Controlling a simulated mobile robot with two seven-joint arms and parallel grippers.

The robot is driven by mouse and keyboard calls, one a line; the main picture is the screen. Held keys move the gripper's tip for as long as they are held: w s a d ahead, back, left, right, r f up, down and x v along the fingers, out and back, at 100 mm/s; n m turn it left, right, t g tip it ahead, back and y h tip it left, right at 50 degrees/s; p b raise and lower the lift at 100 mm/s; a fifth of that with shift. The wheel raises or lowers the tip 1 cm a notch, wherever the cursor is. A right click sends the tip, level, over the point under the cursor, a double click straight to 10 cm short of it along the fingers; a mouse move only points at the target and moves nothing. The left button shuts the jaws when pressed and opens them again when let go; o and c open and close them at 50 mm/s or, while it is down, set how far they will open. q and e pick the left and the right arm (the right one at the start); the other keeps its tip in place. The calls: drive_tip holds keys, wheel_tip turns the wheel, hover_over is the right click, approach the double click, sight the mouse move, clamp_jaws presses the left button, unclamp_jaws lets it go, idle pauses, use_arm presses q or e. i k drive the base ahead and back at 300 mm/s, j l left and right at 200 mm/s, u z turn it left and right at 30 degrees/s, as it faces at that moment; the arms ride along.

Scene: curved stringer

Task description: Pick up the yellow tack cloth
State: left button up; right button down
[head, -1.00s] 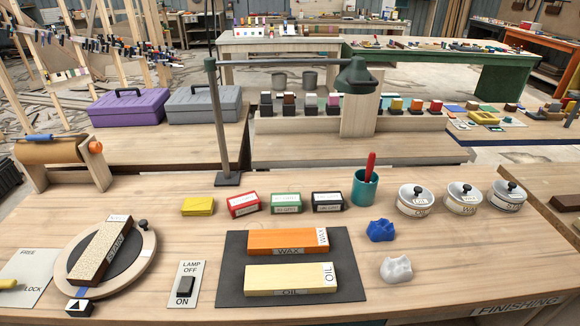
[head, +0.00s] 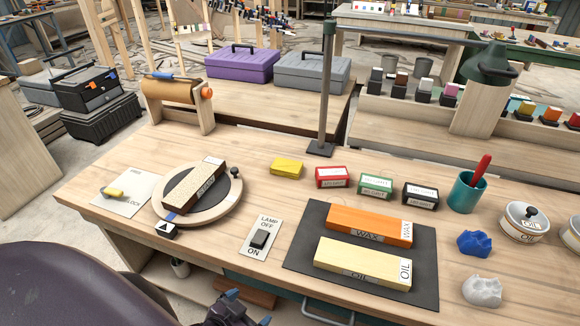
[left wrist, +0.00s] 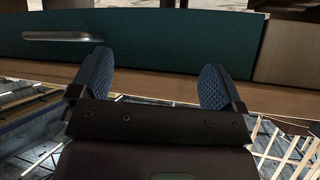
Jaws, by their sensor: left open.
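The yellow tack cloth (head: 286,168) lies folded on the workbench, left of the red box and behind the dark mat. My left gripper (head: 246,306) is low at the bottom edge of the head view, in front of the bench and below its top, well apart from the cloth. In the left wrist view my left gripper (left wrist: 158,88) is open with nothing between its blue fingertips, facing the bench's green drawer front (left wrist: 150,42). The cloth is not in the left wrist view. My right gripper is not in view.
A lamp post (head: 326,95) stands behind the cloth. Red (head: 332,177), green (head: 376,186) and black (head: 420,195) boxes line up to its right. A round turntable (head: 228,205) is to its left; a lamp switch plate (head: 262,238) and dark mat (head: 300,262) lie in front.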

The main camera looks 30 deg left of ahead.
sight(284, 168)
drive_tip(key=u, duration=1.25)
drive_tip(key=k+j+u, duration=0.1)
drive_tip(key=j, duration=0.15)
